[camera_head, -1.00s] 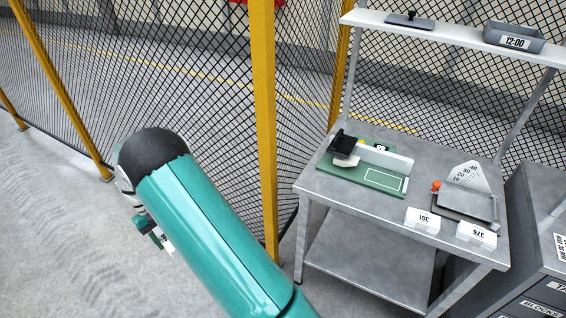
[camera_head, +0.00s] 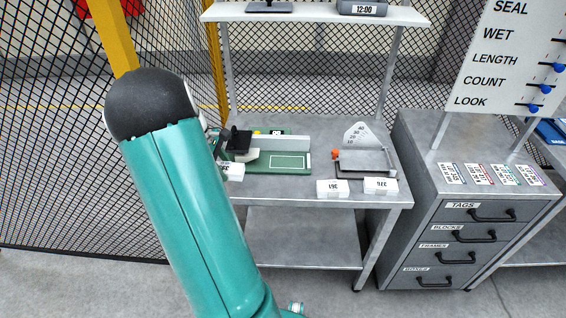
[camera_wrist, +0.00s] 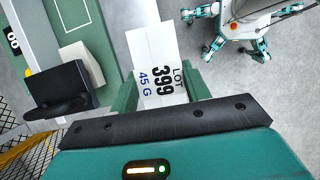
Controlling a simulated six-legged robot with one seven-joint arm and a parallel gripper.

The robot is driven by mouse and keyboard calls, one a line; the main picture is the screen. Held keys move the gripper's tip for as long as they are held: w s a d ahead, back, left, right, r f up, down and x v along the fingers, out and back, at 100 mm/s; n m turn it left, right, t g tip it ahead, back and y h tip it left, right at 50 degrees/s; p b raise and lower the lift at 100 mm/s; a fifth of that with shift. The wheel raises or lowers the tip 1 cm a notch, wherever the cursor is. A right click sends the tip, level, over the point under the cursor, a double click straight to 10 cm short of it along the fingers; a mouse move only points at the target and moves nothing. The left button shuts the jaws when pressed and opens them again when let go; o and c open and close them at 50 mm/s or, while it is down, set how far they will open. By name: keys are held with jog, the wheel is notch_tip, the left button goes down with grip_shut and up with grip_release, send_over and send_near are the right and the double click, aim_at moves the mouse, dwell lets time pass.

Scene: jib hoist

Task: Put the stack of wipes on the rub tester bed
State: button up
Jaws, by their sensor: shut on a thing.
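My gripper (camera_wrist: 159,84) is shut on a white stack of wipes (camera_wrist: 152,45) labelled LOT 399, 45 G, held between green fingers. In the head view my arm hides most of the gripper; part of the held stack (camera_head: 233,172) shows at the tester's front left. The rub tester has a green base with a white-outlined rectangular bed (camera_head: 289,162) and a black head (camera_head: 239,141) at its left. In the wrist view the outlined bed (camera_wrist: 74,12) is at upper left, to the left of the stack. The stack is not on the bed.
Two more white stacks, 361 (camera_head: 333,188) and 376 (camera_head: 380,185), lie at the table's front edge, before a gauge with a dial (camera_head: 360,137). An upper shelf (camera_head: 310,14) spans the back. A grey drawer cabinet (camera_head: 470,215) stands to the right; mesh fencing is behind.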

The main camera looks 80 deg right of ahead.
jog(key=s+d+r, duration=0.3)
jog(key=s, duration=0.8)
jog(key=s+d+r, duration=0.2)
jog(key=s+d, duration=0.1)
jog(key=s, duration=0.7)
send_over(290, 162)
jog(key=w, duration=0.1)
jog(key=shift+n, duration=0.3)
jog(key=f, duration=0.6)
jog(key=a+f, duration=0.1)
jog(key=f, duration=0.1)
jog(key=shift+f, duration=0.4)
jog(key=shift+d+f, duration=0.2)
jog(key=shift+f, duration=0.05)
jog(key=shift+w+d+f, duration=0.1)
jog(key=shift+w+f, duration=0.05)
jog(key=shift+f, duration=1.45)
jog(key=shift+f, duration=0.1)
jog(key=o, duration=1.1)
